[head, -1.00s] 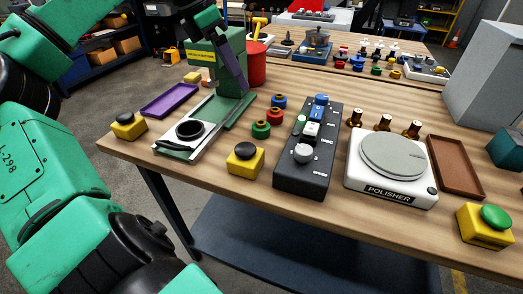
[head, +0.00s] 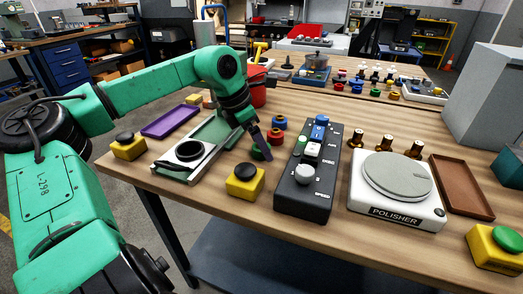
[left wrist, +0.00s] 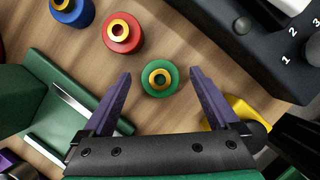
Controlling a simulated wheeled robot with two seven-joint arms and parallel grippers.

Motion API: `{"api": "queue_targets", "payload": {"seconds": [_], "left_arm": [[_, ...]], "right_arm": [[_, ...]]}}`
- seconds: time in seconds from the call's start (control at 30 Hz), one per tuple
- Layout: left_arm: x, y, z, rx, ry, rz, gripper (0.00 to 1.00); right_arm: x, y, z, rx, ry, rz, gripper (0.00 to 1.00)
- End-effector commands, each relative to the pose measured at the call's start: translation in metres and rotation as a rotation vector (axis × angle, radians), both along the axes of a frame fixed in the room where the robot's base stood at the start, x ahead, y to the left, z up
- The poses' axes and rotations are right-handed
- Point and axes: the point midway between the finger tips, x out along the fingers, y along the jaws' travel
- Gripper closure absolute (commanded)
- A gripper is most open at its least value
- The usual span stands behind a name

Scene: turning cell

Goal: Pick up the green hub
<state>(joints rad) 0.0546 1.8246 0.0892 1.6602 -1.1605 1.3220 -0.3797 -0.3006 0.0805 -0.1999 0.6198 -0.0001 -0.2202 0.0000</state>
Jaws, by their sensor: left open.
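The green hub (left wrist: 148,82) is a green ring with a brass centre, standing on the wooden table in the left wrist view. In the head view the green hub (head: 257,155) is partly hidden by my left gripper. My left gripper (left wrist: 160,74) is open. Its two purple fingers lie on either side of the hub in the left wrist view, with gaps to it. Whether the fingertips are down at the hub's height I cannot tell. In the head view my left gripper (head: 262,151) points down over the hub. My right gripper is not in view.
A red hub (left wrist: 122,35) and a blue hub (left wrist: 72,10) stand close by. A yellow button box (head: 246,182) is in front, a black control box (head: 306,190) to the right, and a green-and-white fixture (head: 184,162) to the left. The polisher (head: 397,190) stands farther right.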

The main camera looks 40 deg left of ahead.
Motion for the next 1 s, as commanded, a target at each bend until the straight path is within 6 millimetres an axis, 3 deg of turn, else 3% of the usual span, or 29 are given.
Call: {"api": "queue_targets", "payload": {"seconds": [0.07,0.3,0.57,0.73,0.87,1.0], "left_arm": [[0.000,0.000,0.000,0.000,0.000,0.000,0.09],[0.000,0.000,0.001,0.000,0.000,0.000,1.00],[0.000,0.000,0.002,0.000,-0.001,0.000,1.00],[0.000,0.001,0.013,0.000,-0.001,0.002,1.00],[0.000,0.001,0.040,0.003,-0.003,0.003,1.00],[0.001,0.001,0.091,0.006,-0.004,0.004,1.00]], "right_arm": [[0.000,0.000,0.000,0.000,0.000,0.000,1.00],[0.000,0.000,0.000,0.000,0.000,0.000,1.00],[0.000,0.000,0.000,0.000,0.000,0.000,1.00],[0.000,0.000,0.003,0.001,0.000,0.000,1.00],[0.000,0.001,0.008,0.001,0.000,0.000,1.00],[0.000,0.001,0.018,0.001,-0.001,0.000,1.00]]}}
